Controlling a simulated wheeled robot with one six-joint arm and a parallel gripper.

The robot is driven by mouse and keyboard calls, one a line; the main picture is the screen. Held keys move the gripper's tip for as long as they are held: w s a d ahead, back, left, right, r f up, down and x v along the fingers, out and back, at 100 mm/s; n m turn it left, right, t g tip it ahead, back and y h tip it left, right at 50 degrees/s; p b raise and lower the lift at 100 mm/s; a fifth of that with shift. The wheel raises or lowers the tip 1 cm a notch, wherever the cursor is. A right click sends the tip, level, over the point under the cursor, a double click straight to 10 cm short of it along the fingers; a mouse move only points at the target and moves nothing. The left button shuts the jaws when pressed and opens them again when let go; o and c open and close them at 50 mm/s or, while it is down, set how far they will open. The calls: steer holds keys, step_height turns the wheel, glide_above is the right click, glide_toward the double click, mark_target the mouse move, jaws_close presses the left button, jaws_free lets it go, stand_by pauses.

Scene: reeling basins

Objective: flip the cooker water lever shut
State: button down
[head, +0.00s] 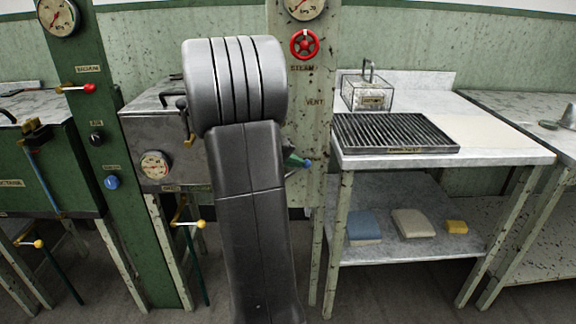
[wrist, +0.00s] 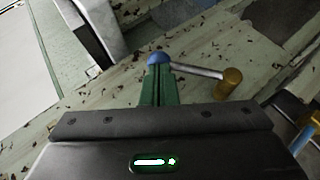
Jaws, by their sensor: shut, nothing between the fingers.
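The cooker water lever shows in the wrist view as a silver rod with a blue ball knob (wrist: 158,59) and a brass hub (wrist: 229,80) on the worn pale-green post. Its blue knob (head: 307,163) also shows in the head view, low on the post beside my arm; most of the lever is hidden there. My gripper (wrist: 157,75) has its green fingers closed together and empty. The fingertips are right at the blue knob; I cannot tell whether they touch it. In the head view the gripper (head: 298,160) is partly behind my arm.
A red steam wheel (head: 304,44) sits higher on the post. The metal basin (head: 145,135) with a gauge stands left. A table (head: 500,145) with a grate (head: 395,133) stands right. Another brass fitting (wrist: 303,127) shows at the wrist view's right edge.

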steer(key=d+y, duration=0.1)
steer(key=d+f+m+y, duration=0.1)
steer(key=shift+g+y, duration=0.3)
steer(key=shift+d+f+m+y, duration=0.2)
steer(key=shift+d+f+y, duration=0.2)
steer(key=shift+f+y, duration=0.3)
steer(key=shift+d+f+m+y, duration=0.2)
steer(key=shift+d+f+y, duration=0.2)
steer(key=shift+f+y, duration=0.25)
steer(key=shift+s, duration=0.1)
steer(key=d+p+v, duration=0.1)
steer(key=p+v, duration=0.3)
steer(key=v, duration=1)
steer(key=shift+w+r, duration=0.2)
steer(key=shift+r, duration=0.2)
